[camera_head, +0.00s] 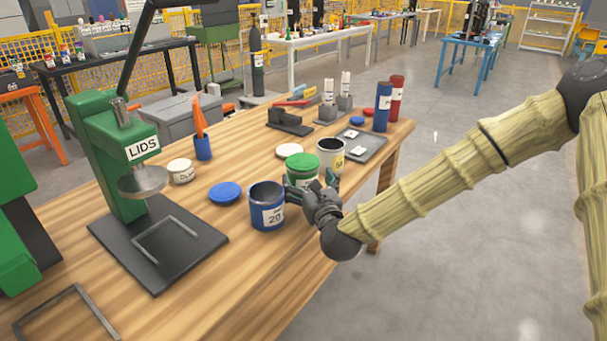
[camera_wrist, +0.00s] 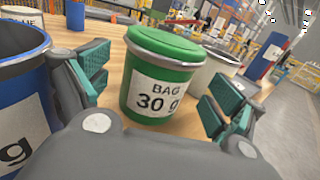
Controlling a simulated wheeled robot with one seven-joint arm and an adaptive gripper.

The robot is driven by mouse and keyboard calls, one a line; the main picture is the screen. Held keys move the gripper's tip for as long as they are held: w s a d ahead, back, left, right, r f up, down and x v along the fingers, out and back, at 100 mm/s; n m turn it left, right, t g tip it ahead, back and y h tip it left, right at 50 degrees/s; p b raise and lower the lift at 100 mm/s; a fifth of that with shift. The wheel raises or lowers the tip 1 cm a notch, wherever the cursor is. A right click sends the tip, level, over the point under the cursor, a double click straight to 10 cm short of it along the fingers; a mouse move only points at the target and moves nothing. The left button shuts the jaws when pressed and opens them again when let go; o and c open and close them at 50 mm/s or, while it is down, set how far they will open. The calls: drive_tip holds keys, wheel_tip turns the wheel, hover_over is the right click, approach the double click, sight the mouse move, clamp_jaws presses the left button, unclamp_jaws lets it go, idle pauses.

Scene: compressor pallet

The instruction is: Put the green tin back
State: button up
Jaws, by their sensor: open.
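The green tin (camera_head: 302,168) stands upright on the wooden table, with a green lid on top. In the wrist view the green tin (camera_wrist: 160,75) shows a white label reading "BAG 30 g". My gripper (camera_head: 312,190) is at the tin's near side, low over the table. In the wrist view its two padded fingers (camera_wrist: 155,100) are apart, one to each side of the tin, and the tin appears in front of or between them. I cannot tell whether either finger touches it.
An open blue tin (camera_head: 267,207) stands close left of my gripper. A white tin (camera_head: 330,156) stands just behind the green tin. A blue lid (camera_head: 225,193), a white lid (camera_head: 290,150) and a green lid press (camera_head: 115,150) are on the table (camera_head: 255,310). The front table area is clear.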

drive_tip(key=v, duration=0.7)
